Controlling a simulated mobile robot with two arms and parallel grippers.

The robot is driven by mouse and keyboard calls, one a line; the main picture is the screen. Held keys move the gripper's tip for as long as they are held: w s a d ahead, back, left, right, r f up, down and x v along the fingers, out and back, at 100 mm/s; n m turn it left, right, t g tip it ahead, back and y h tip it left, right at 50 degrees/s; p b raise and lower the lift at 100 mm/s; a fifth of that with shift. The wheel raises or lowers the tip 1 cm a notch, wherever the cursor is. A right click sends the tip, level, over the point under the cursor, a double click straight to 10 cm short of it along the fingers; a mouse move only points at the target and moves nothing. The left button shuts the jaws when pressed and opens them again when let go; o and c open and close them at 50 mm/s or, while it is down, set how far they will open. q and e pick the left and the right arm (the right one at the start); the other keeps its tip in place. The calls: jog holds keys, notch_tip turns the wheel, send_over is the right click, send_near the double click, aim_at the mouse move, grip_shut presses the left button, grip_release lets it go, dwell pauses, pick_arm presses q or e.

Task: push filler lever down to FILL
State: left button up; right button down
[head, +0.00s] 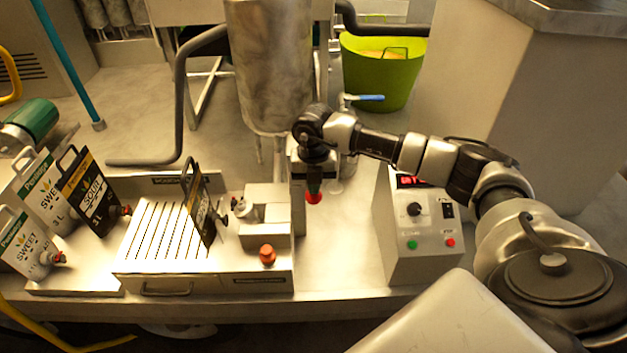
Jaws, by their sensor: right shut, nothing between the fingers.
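The filler (265,215) is a pale metal block at the right end of the slatted tray. A red knob (314,198), which looks like the end of the filler lever, shows just right of the filler. My right gripper (314,183) points down directly above this knob, shut and empty. I cannot tell whether the fingertips touch it. The lever's shaft and any FILL marking are hidden or too small to read. A dark labelled pouch (201,212) stands on the slatted tray (150,240) beside the filler. My left gripper is out of view.
An orange-red knob (267,254) sits at the filler's front. A control box (420,232) with a red display stands right of the filler. Several juice pouches (92,190) stand at the left. A steel tank (268,65) is behind; bare bench lies between filler and control box.

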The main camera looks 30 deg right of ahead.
jog(key=shift+s+a+f+b, duration=0.1)
jog(key=shift+f+b, duration=0.6)
jog(key=shift+f, duration=0.35)
jog(key=shift+s+f+b, duration=0.1)
jog(key=shift+f+b, duration=0.6)
jog(key=shift+f, duration=0.35)
notch_tip(320, 180, up, 10)
jog(key=p, duration=0.6)
jog(key=shift+r, duration=0.15)
